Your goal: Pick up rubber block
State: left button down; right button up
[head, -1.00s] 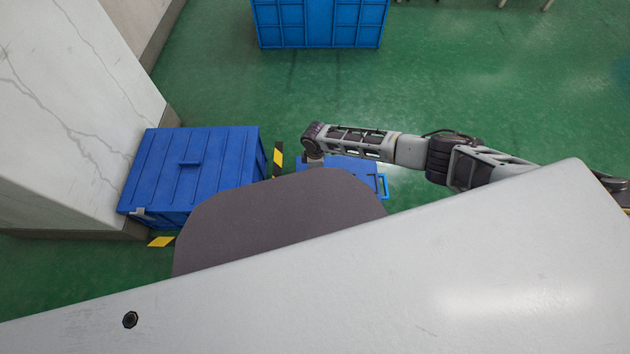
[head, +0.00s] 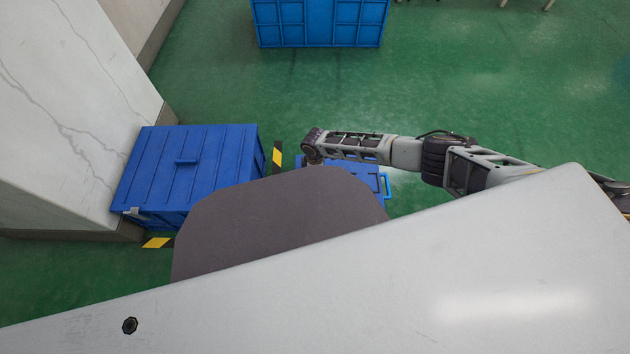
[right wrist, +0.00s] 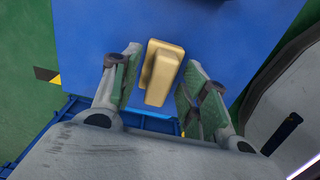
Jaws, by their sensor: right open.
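The rubber block is a tan, elongated block (right wrist: 162,72) lying on a blue surface (right wrist: 225,35) in the right wrist view. My right gripper (right wrist: 155,85) is open, with one finger on each side of the block. I cannot tell whether either finger touches it. In the head view the end of my right arm (head: 313,146) is over a small blue surface (head: 372,176), and the block and right fingers are hidden there. My left gripper is not in view.
A blue lidded crate (head: 185,170) stands on the left beside a pale wall (head: 70,110). A larger blue crate (head: 320,22) is at the back. Yellow-black floor markings (head: 277,156) lie near the left crate.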

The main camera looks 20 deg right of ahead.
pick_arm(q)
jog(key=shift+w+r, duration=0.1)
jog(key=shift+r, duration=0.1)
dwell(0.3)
pick_arm(e)
grip_shut()
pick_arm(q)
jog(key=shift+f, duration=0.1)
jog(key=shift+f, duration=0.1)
pick_arm(e)
jog(key=shift+r, duration=0.2)
